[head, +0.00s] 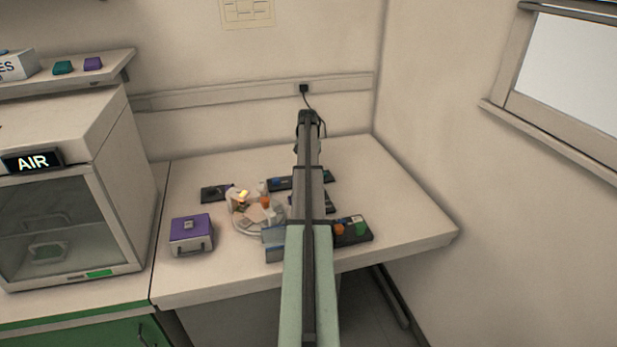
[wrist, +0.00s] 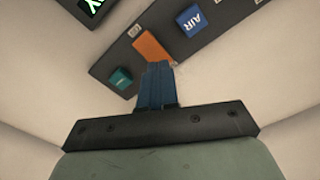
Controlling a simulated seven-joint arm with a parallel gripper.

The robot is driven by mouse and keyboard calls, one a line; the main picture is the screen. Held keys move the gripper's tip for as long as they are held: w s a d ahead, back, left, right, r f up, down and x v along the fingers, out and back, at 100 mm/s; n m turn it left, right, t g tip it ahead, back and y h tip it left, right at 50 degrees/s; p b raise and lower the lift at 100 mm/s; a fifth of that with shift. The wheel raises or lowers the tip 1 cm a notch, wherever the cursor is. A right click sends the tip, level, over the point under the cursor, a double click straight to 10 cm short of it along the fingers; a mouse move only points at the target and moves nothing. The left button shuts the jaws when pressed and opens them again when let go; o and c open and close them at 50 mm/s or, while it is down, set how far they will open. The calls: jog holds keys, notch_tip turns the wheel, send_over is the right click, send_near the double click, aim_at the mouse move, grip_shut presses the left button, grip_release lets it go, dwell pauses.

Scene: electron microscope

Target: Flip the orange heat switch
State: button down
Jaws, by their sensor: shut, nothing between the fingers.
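In the wrist view, the orange heat switch (wrist: 152,47) is a flat orange piece on a dark control panel (wrist: 225,30). A teal button (wrist: 121,79) is to its lower left and a blue button marked AIR (wrist: 192,20) to its upper right. My gripper (wrist: 158,66) has its blue fingers shut together with nothing between them. The fingertips are right at the switch's lower edge in the picture; I cannot tell whether they touch it. In the head view my arm covers the middle of the table and hides the fingertips.
A dark panel with orange and green buttons (head: 361,229) lies right of my arm. A round device (head: 245,222) with small parts and a purple-lidded box (head: 190,234) stand left. An AIR-labelled cabinet (head: 70,215) is further left. The table's right side (head: 400,200) is clear.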

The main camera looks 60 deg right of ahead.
jog(key=shift+f, duration=0.9)
dwell(0.8)
jog(key=shift+r, duration=3.55)
jog(key=shift+w, duration=0.1)
